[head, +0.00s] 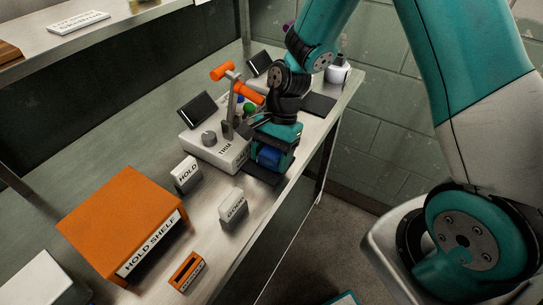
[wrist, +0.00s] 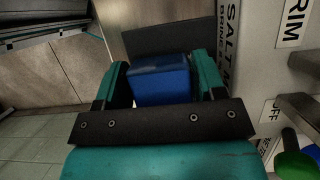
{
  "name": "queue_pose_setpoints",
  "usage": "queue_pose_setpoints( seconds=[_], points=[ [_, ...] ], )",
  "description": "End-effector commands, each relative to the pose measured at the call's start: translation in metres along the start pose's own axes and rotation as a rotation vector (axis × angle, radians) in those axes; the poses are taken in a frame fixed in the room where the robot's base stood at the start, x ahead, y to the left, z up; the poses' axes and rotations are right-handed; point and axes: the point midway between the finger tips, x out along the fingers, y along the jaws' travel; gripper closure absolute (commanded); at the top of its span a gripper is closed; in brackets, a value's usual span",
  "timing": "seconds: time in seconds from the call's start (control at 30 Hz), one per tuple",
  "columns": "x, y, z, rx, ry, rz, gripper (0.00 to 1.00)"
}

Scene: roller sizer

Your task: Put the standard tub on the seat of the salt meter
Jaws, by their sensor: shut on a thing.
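My gripper (head: 270,150) is shut on a blue tub (head: 268,157), which also shows between my two fingers in the wrist view (wrist: 160,82). No label shows on it, so I cannot tell whether it is the standard tub. The salt meter (head: 212,150) is a pale box with a grey knob, a dark screen and an orange-handled lever; its lettered side shows in the wrist view (wrist: 240,40). A dark flat plate (head: 262,176) lies in front of it, just below the tub; it appears beyond the tub in the wrist view (wrist: 180,36). I cannot tell whether they touch.
A white bottle (head: 338,72) and another dark plate (head: 319,104) are beyond my gripper. The bench edge is close right.

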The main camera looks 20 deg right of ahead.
Motion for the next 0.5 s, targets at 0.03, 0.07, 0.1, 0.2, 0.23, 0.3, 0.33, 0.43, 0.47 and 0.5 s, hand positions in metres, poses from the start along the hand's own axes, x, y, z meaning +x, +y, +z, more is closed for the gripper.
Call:
queue_pose_setpoints(
  seconds=[0.03, 0.07, 0.1, 0.2, 0.23, 0.3, 0.33, 0.43, 0.47, 0.5],
  points=[
    [0.0015, 0.0002, -0.0006, 0.0, 0.0, 0.0, 0.67],
    [0.0025, 0.0002, -0.001, 0.0, 0.0, 0.001, 0.67],
    [0.0026, 0.0002, -0.0011, 0.0, 0.0, 0.0, 0.32],
    [0.0023, 0.0003, -0.0009, 0.0, 0.0, 0.0, 0.11],
    [0.0023, 0.0003, -0.0009, 0.0, 0.0, 0.001, 0.11],
    [0.0023, 0.0003, -0.0009, 0.0, 0.0, 0.0, 0.11],
    [0.0023, 0.0003, -0.0009, 0.0, 0.0, 0.0, 0.11],
    [0.0021, 0.0002, -0.0008, 0.0, 0.0, 0.0, 0.11],
    [0.0015, 0.0002, -0.0006, 0.0, 0.0, 0.0, 0.11],
    [-0.0002, 0.0001, 0.0001, 0.0, 0.0, 0.0, 0.11]
  ],
)
